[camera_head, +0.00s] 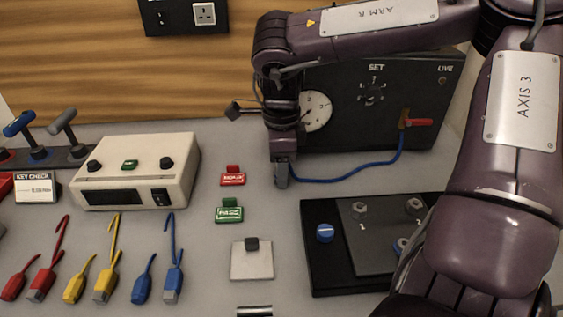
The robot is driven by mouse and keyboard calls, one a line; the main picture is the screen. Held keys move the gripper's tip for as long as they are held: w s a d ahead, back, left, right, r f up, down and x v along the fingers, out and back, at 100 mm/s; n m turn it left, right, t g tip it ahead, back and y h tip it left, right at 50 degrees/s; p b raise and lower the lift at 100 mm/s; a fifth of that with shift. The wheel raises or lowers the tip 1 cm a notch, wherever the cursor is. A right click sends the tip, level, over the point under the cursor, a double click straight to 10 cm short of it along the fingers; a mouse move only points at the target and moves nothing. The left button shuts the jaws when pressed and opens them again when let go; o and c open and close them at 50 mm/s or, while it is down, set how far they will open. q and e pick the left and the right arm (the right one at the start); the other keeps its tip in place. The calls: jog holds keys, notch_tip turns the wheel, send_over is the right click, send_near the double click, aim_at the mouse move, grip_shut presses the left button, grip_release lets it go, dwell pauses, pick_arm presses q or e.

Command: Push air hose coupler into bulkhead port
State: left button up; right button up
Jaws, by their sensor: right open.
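A blue air hose (345,174) lies in a curve on the grey table. It runs from a brass fitting with a red lever (418,122) on the dark panel to beside my right gripper (281,176). My right gripper points down in front of the panel's left end and is open. Its fingers are small and dark, and I cannot tell whether the coupler on the hose end lies between them. I cannot make out the bulkhead port on the panel (345,82), whose left part is covered by my right arm. My left gripper is not in view.
A round gauge (315,110) sits close behind my right wrist. A black plate with bolts (330,270) lies front right, partly under my arm. Red (233,178) and green (229,211) tags, a cream box (140,170) and several coloured hooks and plugs lie left.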

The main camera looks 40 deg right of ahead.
dwell(0.5)
jog(key=shift+p, duration=0.3)
grip_shut()
dwell(0.4)
